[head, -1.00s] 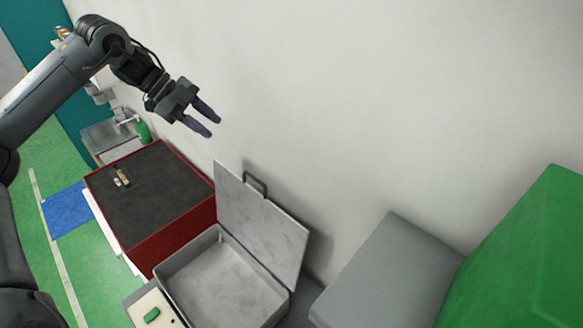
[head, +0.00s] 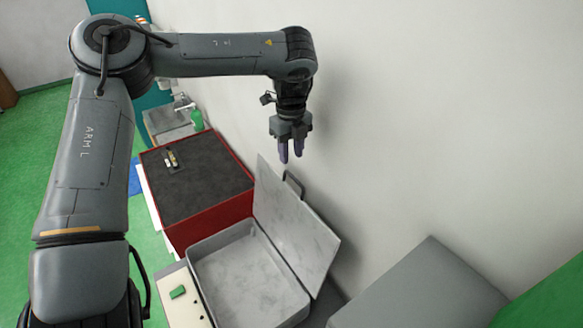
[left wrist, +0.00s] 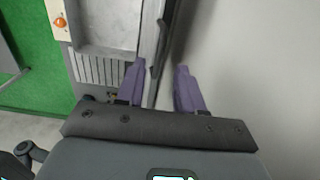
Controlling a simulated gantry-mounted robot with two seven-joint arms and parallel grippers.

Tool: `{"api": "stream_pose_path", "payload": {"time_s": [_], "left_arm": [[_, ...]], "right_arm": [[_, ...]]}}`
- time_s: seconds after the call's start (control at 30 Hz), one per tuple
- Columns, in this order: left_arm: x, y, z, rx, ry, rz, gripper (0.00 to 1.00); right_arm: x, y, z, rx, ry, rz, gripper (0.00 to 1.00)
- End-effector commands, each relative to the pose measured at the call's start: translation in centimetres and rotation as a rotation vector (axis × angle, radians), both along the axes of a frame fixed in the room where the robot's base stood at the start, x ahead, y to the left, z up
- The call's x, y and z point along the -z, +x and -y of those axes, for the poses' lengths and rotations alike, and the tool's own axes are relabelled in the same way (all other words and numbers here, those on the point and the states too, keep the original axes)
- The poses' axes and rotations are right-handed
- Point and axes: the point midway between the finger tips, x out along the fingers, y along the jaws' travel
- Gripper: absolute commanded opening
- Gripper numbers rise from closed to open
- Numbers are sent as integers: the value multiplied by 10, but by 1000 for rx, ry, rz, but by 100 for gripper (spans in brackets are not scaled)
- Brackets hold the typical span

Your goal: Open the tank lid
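The tank (head: 192,262) is a grey open box in the lower middle of the head view. Its lid (head: 297,222) stands raised and leans back on the wall side, with a dark handle (head: 293,184) at its upper edge. The tank's inside is empty and pale. My left gripper (head: 291,158) hangs fingers down above the raised lid, apart from it. My right gripper is in neither view.
A red cabinet with a dark top (head: 205,185) stands left of the tank. A cream panel with a green button (head: 178,292) is at the tank's front left. A grey box (head: 420,290) stands to the right. The wall is close behind the lid.

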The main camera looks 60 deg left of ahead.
Motion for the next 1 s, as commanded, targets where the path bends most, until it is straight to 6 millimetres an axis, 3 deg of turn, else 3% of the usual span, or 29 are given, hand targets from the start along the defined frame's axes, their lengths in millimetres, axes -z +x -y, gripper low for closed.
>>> {"api": "stream_pose_path", "payload": {"time_s": [0.2, 0.4, 0.83, 0.87, 1.0], "left_arm": [[34, -1, 0, -1, -2, -2, 37], [55, 0, 0, 0, -2, -1, 37], [64, 0, 0, -1, 0, 2, 37], [64, 0, 0, -1, 0, 2, 35], [63, 0, 0, -1, 0, 2, 14]], "right_arm": [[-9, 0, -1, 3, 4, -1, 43], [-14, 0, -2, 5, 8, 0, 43], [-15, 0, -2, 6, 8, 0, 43], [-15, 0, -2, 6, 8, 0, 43], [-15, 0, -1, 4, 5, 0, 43]]}}
